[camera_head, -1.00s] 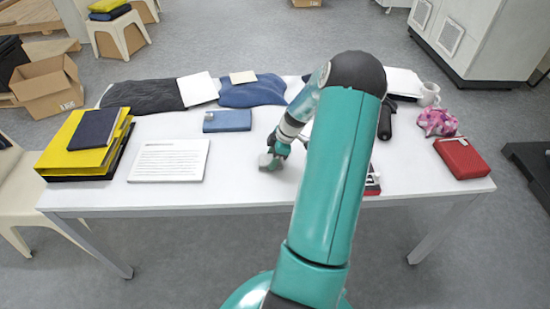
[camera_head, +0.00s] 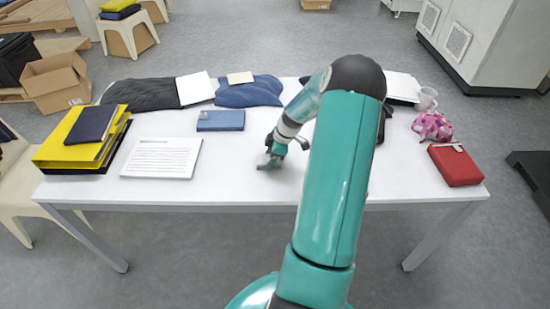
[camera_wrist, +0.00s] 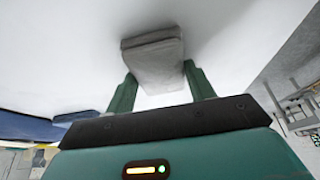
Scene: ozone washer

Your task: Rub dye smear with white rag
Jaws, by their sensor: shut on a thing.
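My gripper (camera_head: 273,158) is low over the middle of the white table (camera_head: 237,183), pointing down at its top. In the wrist view, the two green fingers of my gripper (camera_wrist: 159,72) are shut on the white rag (camera_wrist: 153,58), a folded grey-white pad. I see no dye smear in either view; my arm and the rag hide part of the table.
A printed white board (camera_head: 162,158) and yellow binders (camera_head: 80,142) lie left of my gripper. A blue case (camera_head: 220,120) and dark blue cloth (camera_head: 250,92) lie behind it. A red case (camera_head: 455,165), pink patterned cloth (camera_head: 432,126) and mug (camera_head: 426,98) are at right.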

